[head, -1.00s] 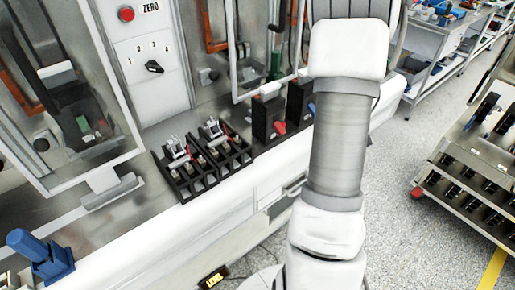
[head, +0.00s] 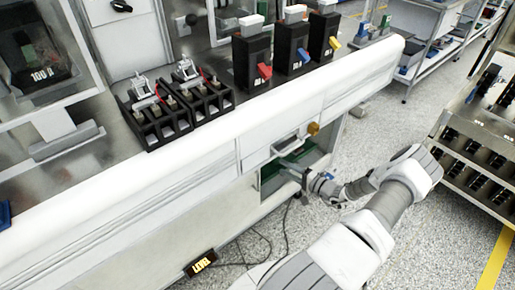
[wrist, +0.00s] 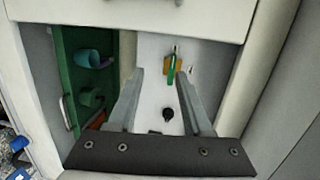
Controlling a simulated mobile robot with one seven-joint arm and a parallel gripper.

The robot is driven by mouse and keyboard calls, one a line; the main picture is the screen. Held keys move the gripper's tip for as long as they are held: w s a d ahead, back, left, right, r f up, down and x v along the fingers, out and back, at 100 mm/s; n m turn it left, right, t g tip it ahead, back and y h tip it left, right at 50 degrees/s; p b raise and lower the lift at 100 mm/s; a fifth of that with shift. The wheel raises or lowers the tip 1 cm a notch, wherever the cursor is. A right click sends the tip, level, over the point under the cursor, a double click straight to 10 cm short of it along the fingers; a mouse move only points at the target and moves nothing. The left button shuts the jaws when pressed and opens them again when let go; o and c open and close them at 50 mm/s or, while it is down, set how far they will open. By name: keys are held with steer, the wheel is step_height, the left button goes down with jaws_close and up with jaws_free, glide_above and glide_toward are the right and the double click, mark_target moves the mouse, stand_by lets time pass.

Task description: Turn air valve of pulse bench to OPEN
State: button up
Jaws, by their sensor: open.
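In the wrist view, a small green lever (wrist: 172,70) on a yellow-orange plate (wrist: 180,62) sits on a pale panel inside an opening; it looks like the air valve. I cannot read any OPEN mark. My gripper (wrist: 160,74) is open, with the lever showing between its fingertips, nearer the right finger. I cannot tell whether a finger touches it. In the head view, my gripper (head: 291,168) reaches into the opening low in the front of the bench (head: 190,160); the lever cannot be made out there.
A green panel (wrist: 70,60) with round fittings stands left inside the opening. On the bench top are breakers with red (head: 264,71), blue and yellow levers.

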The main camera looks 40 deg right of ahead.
steer(key=w+d+r+m+t+h+b, duration=0.1)
steer(key=w+b, duration=0.4)
steer(key=w, duration=1.3)
steer(key=shift+w+d+m+t+h, duration=0.3)
steer(key=shift+m+t+h, duration=0.15)
steer(key=shift+h, duration=0.25)
steer(key=shift+r, duration=0.1)
steer(key=shift+s, duration=0.1)
jaws_close()
